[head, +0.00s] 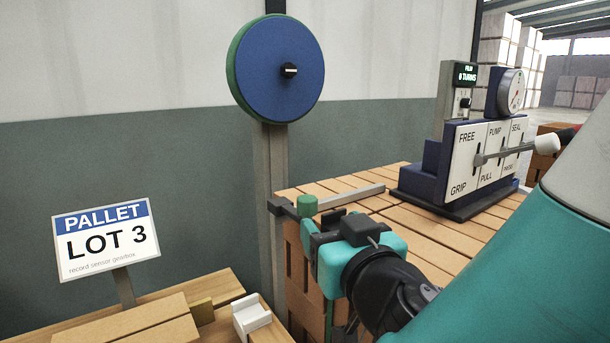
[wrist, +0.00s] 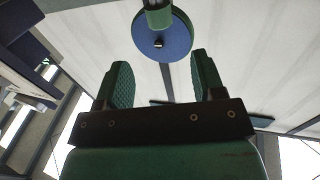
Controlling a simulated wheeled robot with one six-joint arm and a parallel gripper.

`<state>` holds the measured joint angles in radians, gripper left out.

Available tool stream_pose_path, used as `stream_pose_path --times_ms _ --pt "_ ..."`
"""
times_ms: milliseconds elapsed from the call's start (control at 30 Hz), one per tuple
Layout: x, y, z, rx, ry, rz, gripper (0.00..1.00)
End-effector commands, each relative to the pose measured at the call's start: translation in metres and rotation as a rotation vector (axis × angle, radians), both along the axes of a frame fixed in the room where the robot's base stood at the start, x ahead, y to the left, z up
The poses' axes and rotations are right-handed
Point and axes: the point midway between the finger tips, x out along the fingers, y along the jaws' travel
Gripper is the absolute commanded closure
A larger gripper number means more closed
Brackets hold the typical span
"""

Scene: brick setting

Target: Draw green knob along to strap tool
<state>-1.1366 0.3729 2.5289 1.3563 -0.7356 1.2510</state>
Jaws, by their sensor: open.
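My gripper (head: 318,236) is open just in front of and below the knob. In the wrist view the knob (wrist: 158,16) shows at the top, roughly in line with the gap between my spread fingers (wrist: 163,72). It looks beyond the fingertips; contact cannot be told.
A blue reel (head: 280,70) with a green back hangs on a grey post (head: 272,180). A flat bar (head: 350,196) lies on the slats between knob and tool. A PALLET LOT 3 sign (head: 106,240) and low boards (head: 150,322) stand at left.

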Motion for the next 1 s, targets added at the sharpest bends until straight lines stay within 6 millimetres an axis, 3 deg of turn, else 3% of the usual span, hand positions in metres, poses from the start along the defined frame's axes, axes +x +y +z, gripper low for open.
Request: stream_pose_path --times_ms 167,600,800,1000 --pt "0.014 0.004 0.004 -0.009 0.01 0.006 0.37" --pt "0.097 0.032 0.004 -0.001 0.006 0.004 0.37" --pt "0.116 0.039 0.0 -0.002 0.007 0.005 0.37" --pt "0.12 0.041 -0.002 -0.002 0.006 0.006 0.37"
